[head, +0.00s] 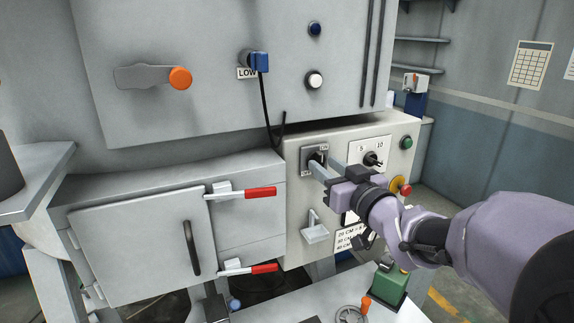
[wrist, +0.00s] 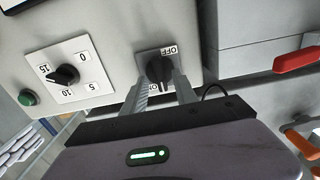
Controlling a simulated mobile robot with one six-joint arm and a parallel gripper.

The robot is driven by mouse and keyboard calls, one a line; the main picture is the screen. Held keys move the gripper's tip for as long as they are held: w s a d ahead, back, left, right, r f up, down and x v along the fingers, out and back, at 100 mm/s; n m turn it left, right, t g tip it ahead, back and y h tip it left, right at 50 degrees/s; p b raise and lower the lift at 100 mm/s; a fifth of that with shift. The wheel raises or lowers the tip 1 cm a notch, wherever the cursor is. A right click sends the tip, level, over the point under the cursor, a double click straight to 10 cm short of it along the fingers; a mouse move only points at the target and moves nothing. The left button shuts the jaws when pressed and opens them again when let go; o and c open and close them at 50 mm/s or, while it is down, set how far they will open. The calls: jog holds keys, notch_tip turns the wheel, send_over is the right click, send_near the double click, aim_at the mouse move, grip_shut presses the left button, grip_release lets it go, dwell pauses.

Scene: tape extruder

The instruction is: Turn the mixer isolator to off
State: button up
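The mixer isolator is a black rotary knob on a grey square plate (head: 308,157) on the front of the control box. In the wrist view the knob (wrist: 157,70) appears upside down, with OFF at the plate's top and ON at its bottom. The knob's grip lies roughly along the line between these labels, its lower end toward ON. My gripper (wrist: 160,84) has its two grey fingers on either side of the knob, with gaps showing. In the head view my gripper (head: 322,170) partly hides the knob. Whether a finger touches it I cannot tell.
A numbered dial (head: 372,159) and a green button (head: 406,143) are to the right. A red stop button on yellow (head: 401,186) sits close to my wrist. A grey bracket (head: 314,229) juts out below. Red-handled latches (head: 260,192) are at left.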

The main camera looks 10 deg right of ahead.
jog(key=shift+w+a, duration=0.2)
jog(key=shift+w, duration=0.1)
grip_shut()
